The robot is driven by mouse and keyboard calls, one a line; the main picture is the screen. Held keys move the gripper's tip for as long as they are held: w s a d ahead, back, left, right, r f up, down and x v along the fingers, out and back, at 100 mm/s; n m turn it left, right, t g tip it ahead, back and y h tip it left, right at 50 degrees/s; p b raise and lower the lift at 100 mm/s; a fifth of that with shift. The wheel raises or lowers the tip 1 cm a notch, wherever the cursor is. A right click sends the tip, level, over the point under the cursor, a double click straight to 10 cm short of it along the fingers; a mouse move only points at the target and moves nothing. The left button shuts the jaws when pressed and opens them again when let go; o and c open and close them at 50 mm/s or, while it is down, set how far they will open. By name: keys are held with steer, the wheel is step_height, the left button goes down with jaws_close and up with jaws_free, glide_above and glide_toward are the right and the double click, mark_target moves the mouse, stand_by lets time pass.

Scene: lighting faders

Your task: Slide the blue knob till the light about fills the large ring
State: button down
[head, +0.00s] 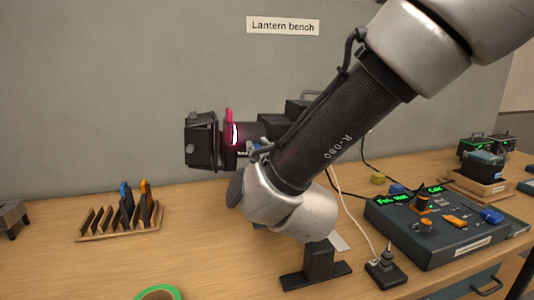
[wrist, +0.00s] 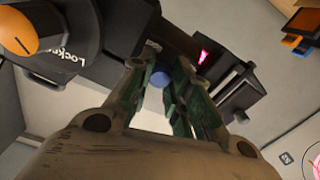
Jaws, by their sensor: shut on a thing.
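In the wrist view my gripper (wrist: 161,70) is shut on the blue knob (wrist: 158,79), a small round piece seen between its green-padded fingers. The knob sits by the black lantern body (wrist: 110,50). In the head view the lantern (head: 270,128) stands behind my arm, which hides the knob and most of my gripper. A pink glow shows at the lantern's front. At the wrist view's lower right corner, part of a ring (wrist: 310,150) shows with pink light inside. The picture's edge cuts it off, so I cannot tell how far the light fills it.
A wooden rack (head: 120,222) with blue and orange pieces stands left on the bench. A control box (head: 435,228) with green displays stands right. A black lantern foot (head: 317,268) and small black switch box (head: 386,268) are near the front. A green ring (head: 158,292) lies at the front edge.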

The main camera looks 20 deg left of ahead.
steer(key=shift+s+a, duration=0.55)
steer(key=shift+a, duration=0.35)
steer(key=c, duration=1.5)
jaws_free()
steer(key=shift+c, duration=0.2)
steer(key=v, duration=1.2)
steer(key=shift+d, duration=0.1)
